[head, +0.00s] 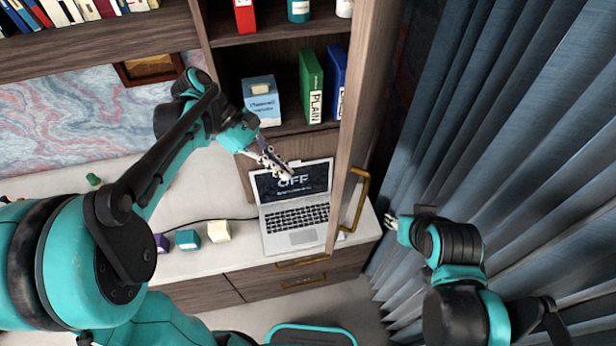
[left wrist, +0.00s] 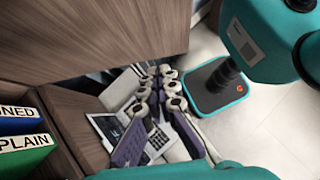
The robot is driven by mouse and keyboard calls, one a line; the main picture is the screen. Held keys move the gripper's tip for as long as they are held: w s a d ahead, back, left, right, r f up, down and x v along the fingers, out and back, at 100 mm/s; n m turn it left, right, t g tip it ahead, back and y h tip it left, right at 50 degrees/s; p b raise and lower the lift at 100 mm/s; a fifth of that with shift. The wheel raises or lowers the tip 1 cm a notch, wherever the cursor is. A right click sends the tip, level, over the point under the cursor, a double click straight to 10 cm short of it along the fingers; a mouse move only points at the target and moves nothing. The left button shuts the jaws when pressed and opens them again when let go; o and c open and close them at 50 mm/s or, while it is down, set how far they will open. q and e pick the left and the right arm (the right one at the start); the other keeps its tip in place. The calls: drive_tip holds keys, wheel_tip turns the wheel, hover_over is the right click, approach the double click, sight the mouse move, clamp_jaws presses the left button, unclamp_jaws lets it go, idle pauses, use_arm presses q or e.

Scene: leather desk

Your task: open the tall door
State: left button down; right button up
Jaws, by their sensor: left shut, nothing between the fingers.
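The tall wooden door (head: 371,85) stands swung out from the shelf cabinet, seen nearly edge-on in the head view. Its gold handle (head: 357,198) is on the face toward the curtain. In the left wrist view a large wooden panel, apparently the door (left wrist: 95,40), fills the upper left. My left gripper (head: 284,169) is shut and empty, on the shelf side of the door and in front of the laptop screen. Its fingers (left wrist: 165,90) also show in the left wrist view. My right gripper (head: 391,224) is right of the handle, apart from it; its finger opening is unclear.
An open laptop (head: 297,216) stands on the white desk (head: 190,200). Small blocks (head: 187,239) sit to its left. Shelves hold a green binder (head: 311,85), a blue binder (head: 336,80) and a light-blue box (head: 261,101). Blue curtains (head: 500,120) hang at the right.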

use_arm(q)
drive_tip(key=d+r+x, duration=0.2)
drive_tip(key=x, duration=1)
drive_tip(key=shift+s+p, duration=0.35)
drive_tip(key=shift+p, duration=0.05)
drive_tip(key=shift+f, duration=0.1)
